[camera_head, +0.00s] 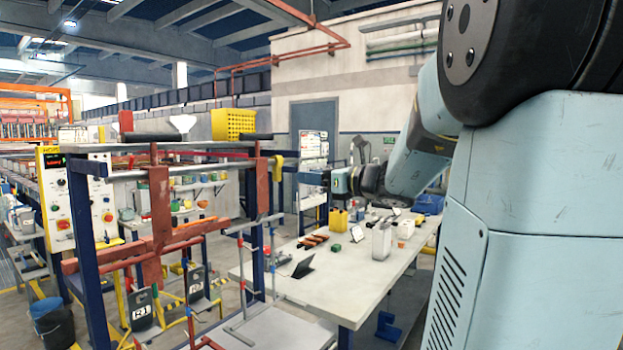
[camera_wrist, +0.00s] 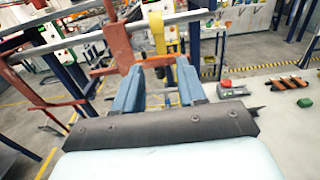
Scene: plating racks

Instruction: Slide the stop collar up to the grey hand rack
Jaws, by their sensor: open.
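A yellow clamp-like piece, apparently the stop collar (camera_head: 277,168), sits near the right end of a grey horizontal bar (camera_head: 190,170). In the wrist view the yellow collar (camera_wrist: 158,35) shows on the bar, just beyond the fingertips. My gripper (camera_head: 338,182) is right of the collar in the head view, apart from it. In the wrist view my gripper (camera_wrist: 159,64) is open and empty, its two blue fingers spread. A grey rack with red tips (camera_head: 253,245), possibly the grey hand rack, stands below the bar; I cannot tell for sure.
A red rack (camera_head: 155,215) hangs from the bar left of the collar. Dark blue posts (camera_head: 87,255) carry the bar. A white table (camera_head: 365,270) at the right holds a grey canister (camera_head: 381,241), a yellow jug (camera_head: 338,222) and small parts. A yellow perforated box (camera_head: 233,124) is behind.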

